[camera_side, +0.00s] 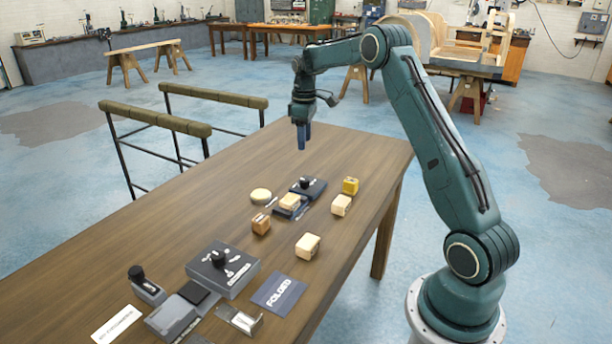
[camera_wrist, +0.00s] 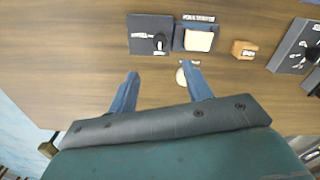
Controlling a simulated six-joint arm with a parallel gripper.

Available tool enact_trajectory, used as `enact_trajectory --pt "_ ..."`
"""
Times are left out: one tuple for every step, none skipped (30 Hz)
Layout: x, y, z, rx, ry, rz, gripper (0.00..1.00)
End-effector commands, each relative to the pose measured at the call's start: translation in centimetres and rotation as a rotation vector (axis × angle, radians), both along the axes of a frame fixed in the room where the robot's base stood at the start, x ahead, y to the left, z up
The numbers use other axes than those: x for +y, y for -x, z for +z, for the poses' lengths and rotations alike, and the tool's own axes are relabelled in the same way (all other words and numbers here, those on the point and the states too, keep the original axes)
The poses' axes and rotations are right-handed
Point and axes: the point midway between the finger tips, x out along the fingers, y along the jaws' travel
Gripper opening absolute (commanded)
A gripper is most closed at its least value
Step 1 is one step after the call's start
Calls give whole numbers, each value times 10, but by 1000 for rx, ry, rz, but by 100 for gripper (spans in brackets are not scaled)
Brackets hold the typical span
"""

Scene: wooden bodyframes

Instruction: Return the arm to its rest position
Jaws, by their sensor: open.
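My gripper (camera_side: 302,137) hangs above the far part of the wooden table, pointing down, with nothing between its fingers. In the wrist view its two blue fingers (camera_wrist: 160,82) stand wide apart over bare table. The arm reaches up and over from its base at the lower right of the side view, with the elbow high. The dark device with a black knob (camera_side: 308,187) stands on the table, nearer the camera than my gripper. A pale wooden block (camera_side: 290,201) sits in the tray part of that device; it also shows in the wrist view (camera_wrist: 199,40).
Near the device are a yellow block (camera_side: 350,186), pale blocks (camera_side: 341,205) (camera_side: 307,246), a brown block (camera_side: 260,223) and a round pale piece (camera_side: 261,196). A larger dark box (camera_side: 223,268) and a card marked FOLDED (camera_side: 279,293) lie nearer. The table's far end is clear.

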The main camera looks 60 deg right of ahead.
Motion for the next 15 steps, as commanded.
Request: enact_trajectory --pt "2 0 2 -2 1 0 50" --pt "3 0 3 -4 2 0 50" --pt "5 1 5 -5 3 -1 50" --pt "7 1 8 -7 4 -3 50" --pt "10 1 11 -11 6 -4 50" --pt "14 2 16 -16 9 -7 50" --pt "17 3 19 -19 11 -9 50" --pt "21 3 24 -24 14 -11 50" --pt "28 5 30 -30 17 -14 50" --pt "33 6 35 -36 19 -17 50" --pt "38 8 40 -40 22 -20 50" --pt "45 10 48 -49 26 -26 50" --pt "52 12 53 -56 28 -29 50" --pt "58 15 59 -63 31 -32 50" --pt "66 18 67 -72 35 -39 50"
